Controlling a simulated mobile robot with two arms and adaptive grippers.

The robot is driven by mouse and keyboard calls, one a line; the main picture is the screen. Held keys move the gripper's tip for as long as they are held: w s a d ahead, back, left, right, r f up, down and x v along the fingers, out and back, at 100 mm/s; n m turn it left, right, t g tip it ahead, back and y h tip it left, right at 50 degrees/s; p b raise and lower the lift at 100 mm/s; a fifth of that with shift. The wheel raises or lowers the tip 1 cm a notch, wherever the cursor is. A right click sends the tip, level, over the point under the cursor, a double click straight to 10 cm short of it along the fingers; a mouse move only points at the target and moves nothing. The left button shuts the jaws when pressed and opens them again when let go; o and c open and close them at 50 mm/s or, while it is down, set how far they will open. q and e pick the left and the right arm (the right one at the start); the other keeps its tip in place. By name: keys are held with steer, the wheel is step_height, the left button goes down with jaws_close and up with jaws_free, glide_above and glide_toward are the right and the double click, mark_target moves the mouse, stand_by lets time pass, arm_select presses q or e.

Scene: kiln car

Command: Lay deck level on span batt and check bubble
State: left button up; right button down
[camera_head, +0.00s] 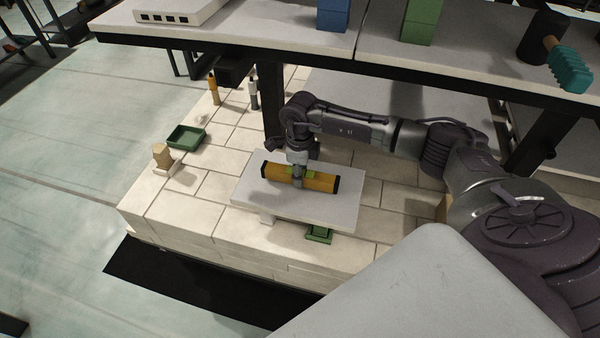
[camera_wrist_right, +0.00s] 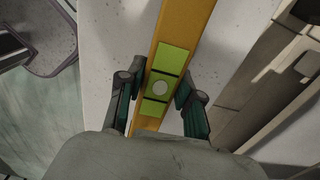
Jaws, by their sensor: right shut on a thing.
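The deck level is a yellow-orange bar (camera_head: 318,181) with black ends and a green vial window. It lies lengthwise over the pale grey span batt (camera_head: 335,212), which rests raised above the brick deck. My right gripper (camera_head: 299,180) reaches down from above and is shut on the middle of the level. In the right wrist view the level (camera_wrist_right: 190,28) passes between the two fingers (camera_wrist_right: 160,108), with the green vial and a pale round bubble (camera_wrist_right: 160,88) between two dark lines. The span batt (camera_wrist_right: 110,50) lies under it. My left gripper is not in view.
A green tray (camera_head: 187,138) and a small tan-topped block (camera_head: 163,157) stand left on the brick deck (camera_head: 160,205). A green prop (camera_head: 319,234) sits at the batt's front edge. An upper shelf (camera_head: 250,38) with a blue block (camera_head: 333,14) and green block (camera_head: 421,22) overhangs behind.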

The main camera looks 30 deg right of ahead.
steer(key=shift+f+b, duration=0.4)
steer(key=shift+f, duration=0.15)
stand_by(0.4)
steer(key=c, duration=0.7)
jaws_free()
